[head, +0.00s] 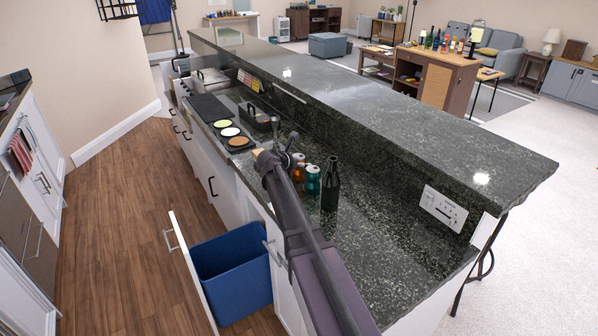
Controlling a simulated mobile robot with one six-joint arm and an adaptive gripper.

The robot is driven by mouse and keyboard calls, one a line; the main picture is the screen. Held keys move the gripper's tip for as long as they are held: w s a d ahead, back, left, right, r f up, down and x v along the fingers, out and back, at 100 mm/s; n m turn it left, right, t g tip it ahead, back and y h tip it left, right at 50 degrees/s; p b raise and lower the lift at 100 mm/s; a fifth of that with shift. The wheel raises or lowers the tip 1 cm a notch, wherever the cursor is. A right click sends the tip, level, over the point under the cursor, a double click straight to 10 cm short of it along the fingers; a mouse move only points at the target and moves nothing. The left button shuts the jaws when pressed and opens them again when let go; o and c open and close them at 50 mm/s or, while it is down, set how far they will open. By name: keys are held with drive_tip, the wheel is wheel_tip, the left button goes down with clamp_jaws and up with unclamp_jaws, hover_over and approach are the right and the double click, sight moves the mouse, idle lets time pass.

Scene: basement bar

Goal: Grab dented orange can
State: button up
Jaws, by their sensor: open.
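An orange can (298,172) stands on the dark granite counter, partly hidden behind my arm; its dents cannot be made out at this size. A teal can (313,181) stands just to its right, and a dark bottle (330,186) stands upright right of that. My gripper (291,153) is at the end of my arm, in front of and just above the orange can in the picture. It is open, with nothing visibly held. Whether the fingers touch the can cannot be told.
The lower counter (390,262) is clear right of the bottle. A raised bar ledge (400,110) runs behind it. A black mat with coloured discs (230,132) and a dark caddy (257,119) lie farther left. Below, an open drawer holds a blue bin (232,275).

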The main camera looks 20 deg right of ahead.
drive_tip(key=shift+w+d+f, duration=0.25)
drive_tip(key=shift+d, duration=0.15)
drive_tip(key=c, duration=0.6)
